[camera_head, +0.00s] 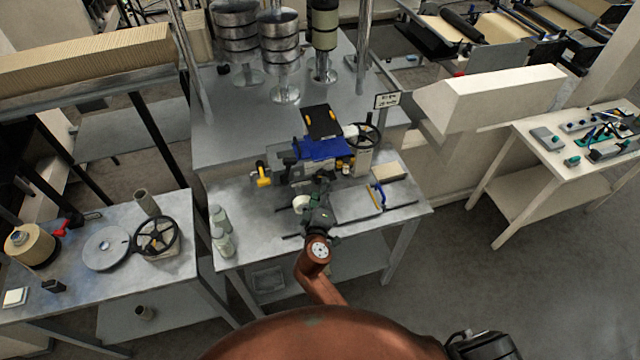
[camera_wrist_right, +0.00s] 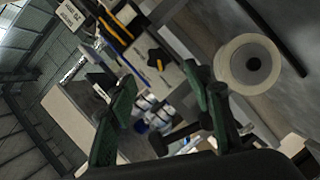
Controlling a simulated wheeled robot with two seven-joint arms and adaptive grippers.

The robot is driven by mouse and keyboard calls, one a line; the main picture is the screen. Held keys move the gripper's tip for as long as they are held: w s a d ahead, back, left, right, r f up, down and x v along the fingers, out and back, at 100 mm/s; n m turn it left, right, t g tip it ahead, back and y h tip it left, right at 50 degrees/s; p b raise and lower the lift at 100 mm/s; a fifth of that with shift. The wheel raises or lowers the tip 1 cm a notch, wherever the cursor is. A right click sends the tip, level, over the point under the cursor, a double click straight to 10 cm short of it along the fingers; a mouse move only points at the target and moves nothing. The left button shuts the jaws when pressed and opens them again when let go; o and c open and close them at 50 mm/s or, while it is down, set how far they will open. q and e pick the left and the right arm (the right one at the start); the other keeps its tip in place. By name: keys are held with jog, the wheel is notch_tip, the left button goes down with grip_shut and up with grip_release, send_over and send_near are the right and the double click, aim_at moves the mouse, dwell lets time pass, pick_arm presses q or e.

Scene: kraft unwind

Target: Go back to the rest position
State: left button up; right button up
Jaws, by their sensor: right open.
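My right gripper (camera_head: 321,192) is over the middle bench, at the end of my copper-coloured arm. In the right wrist view its two green fingers (camera_wrist_right: 160,76) are spread apart, with nothing held between them. A white tape roll (camera_head: 301,203) lies just left of the gripper in the head view. It also shows in the right wrist view, right of the fingers (camera_wrist_right: 233,78). My left gripper cannot be made out in either view.
A left bench (camera_head: 60,270) carries rolls and another handwheel. Open floor (camera_head: 480,270) lies right.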

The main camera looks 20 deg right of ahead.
jog(key=shift+s+a, duration=0.1)
jog(key=shift+s, duration=0.25)
